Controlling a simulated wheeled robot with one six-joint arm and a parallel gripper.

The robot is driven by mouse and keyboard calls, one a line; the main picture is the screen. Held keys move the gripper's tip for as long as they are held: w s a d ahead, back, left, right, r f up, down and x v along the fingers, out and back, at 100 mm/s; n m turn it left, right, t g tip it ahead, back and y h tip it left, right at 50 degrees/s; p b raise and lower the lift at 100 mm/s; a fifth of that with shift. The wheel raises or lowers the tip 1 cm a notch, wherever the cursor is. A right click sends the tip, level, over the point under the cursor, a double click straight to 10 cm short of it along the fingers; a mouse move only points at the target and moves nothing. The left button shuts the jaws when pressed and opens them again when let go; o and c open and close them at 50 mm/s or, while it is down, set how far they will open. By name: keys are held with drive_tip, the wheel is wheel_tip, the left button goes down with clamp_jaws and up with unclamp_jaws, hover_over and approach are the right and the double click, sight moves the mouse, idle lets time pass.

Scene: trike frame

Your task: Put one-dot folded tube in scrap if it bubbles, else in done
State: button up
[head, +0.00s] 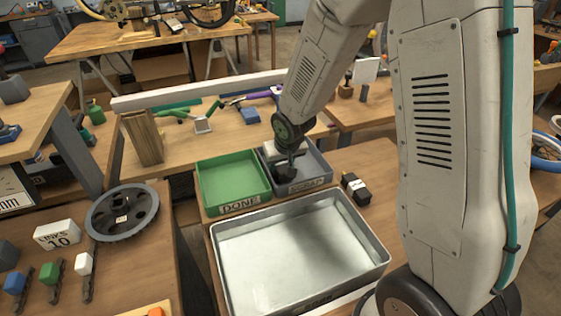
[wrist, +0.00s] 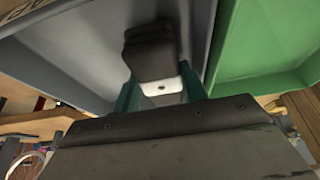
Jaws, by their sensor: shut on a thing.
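My gripper (head: 286,168) is low over the grey SCRAP tray (head: 317,165), inside its outline in the head view. It is shut on a black folded tube (wrist: 150,52), whose white tag with one dark dot (wrist: 162,87) shows between the teal fingers in the wrist view. I cannot tell whether the tube touches the tray floor. The green DONE tray (head: 232,183) stands left of the SCRAP tray and looks empty. In the wrist view the grey tray (wrist: 55,60) lies under the tube, and the green tray (wrist: 275,45) is at the right.
A wide metal basin (head: 218,262) stands in front of both trays. A second black bundle (head: 355,188) lies on the wood right of the SCRAP tray. A chainring (head: 122,212) and a LINKS 10 box (head: 57,235) are on the left bench. Tools lie on the bench behind.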

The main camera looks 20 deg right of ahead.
drive_tip(key=shift+f, duration=0.2)
drive_tip(key=o, duration=1.2)
drive_tip(key=shift+d, duration=0.1)
drive_tip(key=shift+o, duration=0.2)
